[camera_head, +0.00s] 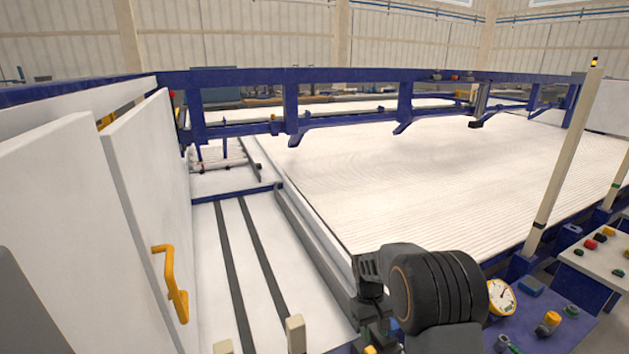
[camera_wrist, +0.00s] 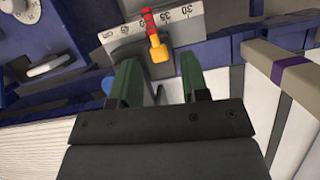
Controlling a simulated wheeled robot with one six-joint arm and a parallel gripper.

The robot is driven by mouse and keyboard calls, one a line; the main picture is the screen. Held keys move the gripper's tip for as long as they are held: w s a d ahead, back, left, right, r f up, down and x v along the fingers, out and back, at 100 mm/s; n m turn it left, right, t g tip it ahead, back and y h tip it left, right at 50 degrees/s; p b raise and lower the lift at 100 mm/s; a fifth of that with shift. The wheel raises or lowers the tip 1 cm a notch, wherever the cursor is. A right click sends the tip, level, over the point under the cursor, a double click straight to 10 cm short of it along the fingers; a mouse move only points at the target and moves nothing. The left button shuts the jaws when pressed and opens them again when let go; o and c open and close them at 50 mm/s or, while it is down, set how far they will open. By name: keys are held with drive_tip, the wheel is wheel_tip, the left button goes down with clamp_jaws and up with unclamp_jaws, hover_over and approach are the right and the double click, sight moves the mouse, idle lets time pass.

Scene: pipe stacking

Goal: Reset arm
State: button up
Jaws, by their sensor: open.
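My arm's dark, rounded links show at the bottom right of centre in the head view, beside the front edge of the pipe bed. In the wrist view my gripper (camera_wrist: 158,68) has two green fingers standing apart, with nothing held between them. Beyond the fingertips is a white curved scale (camera_wrist: 122,33) with printed numbers. A yellow-tipped lever (camera_wrist: 158,50) with a red upper part lies across the scale, in line with the gap between the fingers. I cannot tell the distance from the fingers to the lever, or whether they touch.
A wide bed of white pipes (camera_head: 420,185) fills the right, under a blue frame (camera_head: 292,108). A white door with a yellow handle (camera_head: 172,283) stands left. A gauge (camera_head: 501,297) and control panel (camera_head: 603,250) are right of my arm. A beige post (camera_head: 562,165) rises nearby.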

drive_tip(key=s+r+m+t+p, duration=0.1)
drive_tip(key=s+r+p, duration=0.4)
drive_tip(key=r, duration=0.6)
drive_tip(key=s+r+m+t+y+p, duration=0.1)
drive_tip(key=s+r+t+p, duration=0.3)
drive_tip(key=r, duration=0.6)
drive_tip(key=s+r+m+t+p, duration=0.1)
drive_tip(key=s+r+t+p, duration=0.1)
drive_tip(key=s+r+p, duration=0.4)
drive_tip(key=v, duration=0.6)
drive_tip(key=shift+s+a, duration=0.2)
drive_tip(key=shift+f, duration=0.1)
